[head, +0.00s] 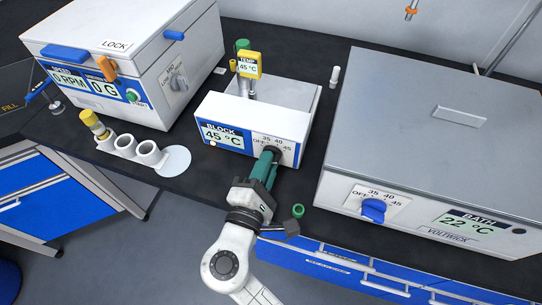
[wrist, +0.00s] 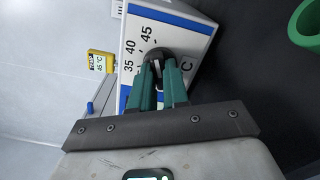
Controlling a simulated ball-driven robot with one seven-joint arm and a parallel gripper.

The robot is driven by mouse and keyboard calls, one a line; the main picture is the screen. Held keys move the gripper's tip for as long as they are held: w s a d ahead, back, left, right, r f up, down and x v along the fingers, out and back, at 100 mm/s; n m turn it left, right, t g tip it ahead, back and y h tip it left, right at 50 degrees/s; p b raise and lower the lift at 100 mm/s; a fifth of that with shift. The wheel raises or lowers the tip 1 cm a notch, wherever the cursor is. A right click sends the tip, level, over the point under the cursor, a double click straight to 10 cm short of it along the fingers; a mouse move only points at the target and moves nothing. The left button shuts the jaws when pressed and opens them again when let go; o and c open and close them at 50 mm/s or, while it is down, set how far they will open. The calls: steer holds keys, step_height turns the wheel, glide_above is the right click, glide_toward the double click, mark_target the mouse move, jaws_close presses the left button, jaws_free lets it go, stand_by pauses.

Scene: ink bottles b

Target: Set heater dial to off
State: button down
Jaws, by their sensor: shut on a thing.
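The heater block (head: 225,108) is a white box with a blue-edged front, and its display reads BLOCK 45 °C. Its dark dial (head: 271,151) is at the right of the front, with marks OFF, 35, 40 and 45 around it. My gripper (head: 268,160) has its green fingers shut on this dial. In the wrist view my fingers (wrist: 159,72) sit on either side of the dark dial (wrist: 157,54), with 35, 40 and 45 printed beside it. The fingers partly cover the dial, and I cannot tell where its pointer stands.
A yellow thermometer (head: 249,65) reading 45 °C stands in the block. A bath (head: 430,130) with a blue dial (head: 373,210) is at the right. A centrifuge (head: 130,50) is at the left.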

steer(key=shift+r+n+p, duration=0.1)
steer(key=shift+n+p, duration=0.2)
steer(key=shift+p, duration=0.15)
steer(key=shift+n+p, duration=1.5)
steer(key=shift+p, duration=0.3)
steer(key=shift+n+p, duration=0.4)
steer(key=shift+n, duration=0.1)
